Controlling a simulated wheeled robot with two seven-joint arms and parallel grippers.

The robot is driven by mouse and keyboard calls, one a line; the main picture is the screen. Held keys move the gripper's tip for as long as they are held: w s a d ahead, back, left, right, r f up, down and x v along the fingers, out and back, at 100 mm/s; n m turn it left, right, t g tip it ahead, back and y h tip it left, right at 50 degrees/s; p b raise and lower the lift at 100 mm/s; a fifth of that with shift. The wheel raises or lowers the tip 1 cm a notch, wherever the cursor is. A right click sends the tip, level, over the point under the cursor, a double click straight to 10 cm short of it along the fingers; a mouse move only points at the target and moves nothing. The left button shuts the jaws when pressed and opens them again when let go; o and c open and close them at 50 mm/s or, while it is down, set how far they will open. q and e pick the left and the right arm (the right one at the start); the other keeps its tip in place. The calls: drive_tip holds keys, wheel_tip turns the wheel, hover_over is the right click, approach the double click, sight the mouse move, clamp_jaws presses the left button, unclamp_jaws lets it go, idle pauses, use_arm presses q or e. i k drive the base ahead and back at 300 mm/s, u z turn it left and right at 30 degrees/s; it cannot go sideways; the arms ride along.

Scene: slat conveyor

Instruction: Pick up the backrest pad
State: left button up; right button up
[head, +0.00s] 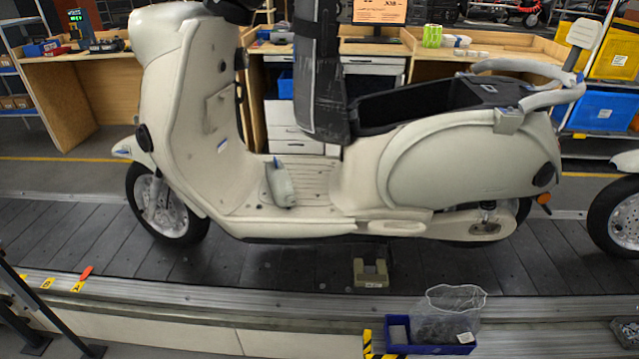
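A small cream, rounded pad-like piece (280,184) stands on the scooter's ribbed footboard, a little left of the middle of the head view. It looks like the backrest pad, though I cannot tell for certain. A light upright backrest piece (584,34) also shows at the scooter's rear, above the tail rail. The cream scooter (455,170) stands side-on, its front to the left. Its dark seat (320,75) is tipped upright above the open black compartment. Neither of my grippers is in view.
The scooter stands on the dark slat conveyor (300,268). A small beige block (371,273) sits on the slats. A blue bin (430,347) with a clear bag (450,310) is at the front edge. Another scooter's wheel (615,217) shows at right. Wooden benches stand behind.

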sight(281, 186)
drive_tip(key=z, duration=0.5)
drive_tip(key=i, duration=0.7)
drive_tip(key=u, duration=2.25)
drive_tip(key=i, duration=0.5)
